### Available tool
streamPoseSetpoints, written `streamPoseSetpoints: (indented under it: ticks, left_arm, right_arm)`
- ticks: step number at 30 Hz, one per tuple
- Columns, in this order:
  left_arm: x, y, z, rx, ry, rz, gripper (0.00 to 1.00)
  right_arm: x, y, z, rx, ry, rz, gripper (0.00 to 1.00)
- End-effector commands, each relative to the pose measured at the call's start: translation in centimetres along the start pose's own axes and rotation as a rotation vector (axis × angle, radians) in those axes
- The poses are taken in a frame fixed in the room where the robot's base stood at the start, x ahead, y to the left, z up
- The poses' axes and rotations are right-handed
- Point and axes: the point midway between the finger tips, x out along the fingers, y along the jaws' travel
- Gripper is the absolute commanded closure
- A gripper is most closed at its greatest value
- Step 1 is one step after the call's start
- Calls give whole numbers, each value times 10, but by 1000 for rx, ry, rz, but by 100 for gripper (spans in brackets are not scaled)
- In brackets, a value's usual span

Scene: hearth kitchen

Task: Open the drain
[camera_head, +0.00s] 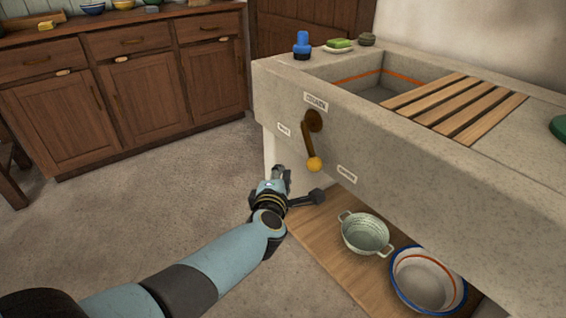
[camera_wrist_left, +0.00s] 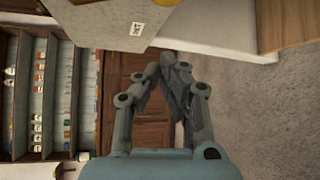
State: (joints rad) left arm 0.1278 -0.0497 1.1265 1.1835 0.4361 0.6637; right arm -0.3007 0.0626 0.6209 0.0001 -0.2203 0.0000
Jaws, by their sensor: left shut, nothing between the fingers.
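The drain lever is a dark brown handle with a yellow ball knob (camera_head: 314,164), mounted on the front of the stone sink (camera_head: 420,165). The lever hangs down, its knob at the lower end. A label plate (camera_head: 316,102) sits above its pivot, with a small label (camera_head: 284,129) to the left and another (camera_head: 347,174) to the lower right. My left gripper (camera_head: 280,174) is just left of and below the knob, apart from it in the picture. In the left wrist view its fingers (camera_wrist_left: 172,62) meet at the tips with nothing between them. The knob's edge (camera_wrist_left: 167,3) shows at the top there.
A wooden shelf (camera_head: 322,238) under the sink holds a colander (camera_head: 366,234) and a blue-rimmed basin (camera_head: 428,280). A blue bottle (camera_head: 302,45) and green soap (camera_head: 339,43) stand on the sink rim. The floor (camera_head: 150,195) at left is clear.

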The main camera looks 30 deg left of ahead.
Motion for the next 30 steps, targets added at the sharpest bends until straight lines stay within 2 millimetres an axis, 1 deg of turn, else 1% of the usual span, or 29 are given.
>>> streamPoseSetpoints:
  ticks: [1,3,6,9,12,17,24,28,30]
  left_arm:
    - [-13,3,0,0,1,-2,100]
    - [-26,3,0,1,1,-1,100]
    - [-40,3,0,2,1,-1,100]
    - [-48,3,-1,2,1,-1,100]
    - [-52,2,-1,2,2,-1,100]
    - [-53,2,-1,3,1,-1,100]
    - [-53,2,-1,3,1,-1,100]
    - [-53,2,-1,3,2,-1,100]
    - [-56,-3,-5,8,4,-9,100]
  right_arm:
    - [-7,4,-3,-1,5,3,60]
    - [-11,12,-4,-5,7,13,60]
    - [-14,22,-5,-10,8,24,60]
    - [-15,24,-6,-10,9,26,60]
    - [-16,24,-6,-10,9,26,60]
    - [-16,21,-6,-9,9,23,60]
    - [-15,7,-5,-3,8,7,60]
    - [-15,7,-5,-2,8,7,60]
    - [-15,8,-5,-3,8,9,60]
